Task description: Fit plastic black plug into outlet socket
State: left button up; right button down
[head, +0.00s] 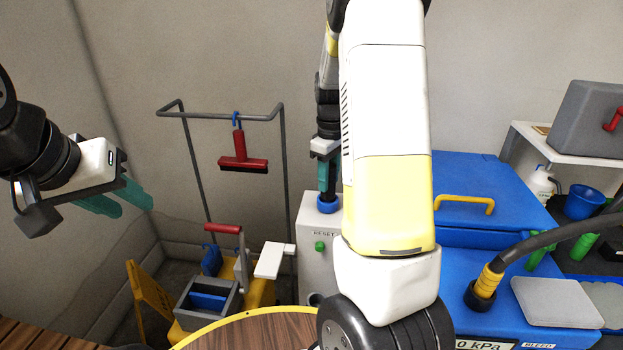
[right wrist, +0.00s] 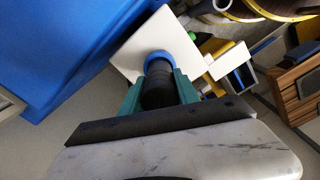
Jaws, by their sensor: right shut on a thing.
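The black plug (right wrist: 157,86) sits between the teal fingers of my right gripper (right wrist: 159,92), which is shut on it. In the right wrist view its far end meets a blue ring (right wrist: 160,58) on top of a pale box (right wrist: 133,49). In the head view my right gripper (head: 328,182) points down above the same blue ring (head: 328,204) on the box (head: 312,217). How deep the plug sits in the ring is hidden. My left gripper (head: 118,198) is empty at the left, away from the box; its finger gap is unclear.
The box has a green button (head: 320,246). A blue cabinet (head: 480,180) with a yellow handle stands right of it. A wire stand (head: 192,165) holds a red squeegee (head: 242,158) at the left. A yellow cart (head: 205,315) and a round wooden tabletop (head: 255,335) are in front.

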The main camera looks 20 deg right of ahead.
jog(key=shift+f, duration=1.7)
jog(key=shift+f, duration=0.15)
jog(key=c, duration=0.9)
grip_release()
notch_tip(320, 180, up, 12)
jog(key=shift+r, duration=0.1)
jog(key=s+a+r+m+t+y, duration=0.1)
jog(key=s+a+r+m+t, duration=0.2)
jog(key=s+a, duration=0.3)
jog(key=s+a+r+m+t+y, duration=0.1)
jog(key=s+a+r+m+t, duration=0.2)
jog(key=s, duration=1.3)
jog(key=a+r, duration=0.2)
jog(key=a, duration=0.1)
jog(key=shift+a+r+m, duration=0.15)
jog(key=shift+r+m, duration=0.25)
